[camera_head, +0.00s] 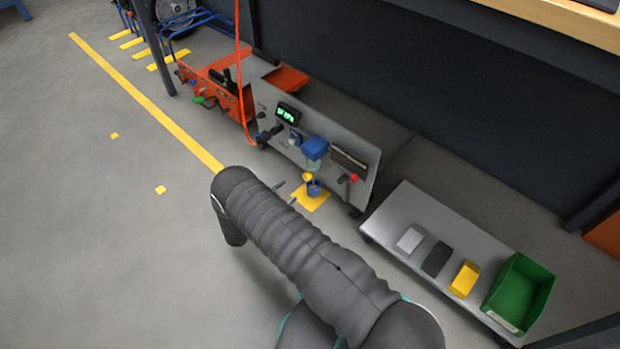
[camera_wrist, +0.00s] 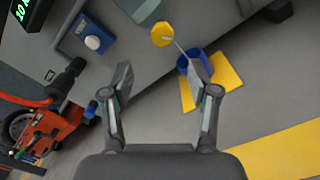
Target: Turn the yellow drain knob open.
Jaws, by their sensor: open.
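The yellow drain knob (camera_wrist: 163,34) shows in the wrist view as a small yellow disc below the blue filter unit, near the grey panel's lower edge. In the head view the yellow knob (camera_head: 308,177) is small, just above a blue cup (camera_head: 314,189). The cup also shows in the wrist view (camera_wrist: 184,64), on a yellow floor patch (camera_wrist: 228,82). My gripper (camera_wrist: 162,72) is open, its two fingers spread below the knob in the picture. Nothing is between the fingers, and they appear apart from the knob. In the head view my arm mostly hides the gripper.
The grey panel (camera_head: 364,190) carries a green display (camera_head: 288,112), a blue filter unit (camera_head: 314,148) and a red-handled valve (camera_head: 353,178). An orange machine (camera_head: 225,88) stands left. A grey bench (camera_head: 400,200) right holds blocks and a green bin (camera_head: 541,292). Open floor lies left.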

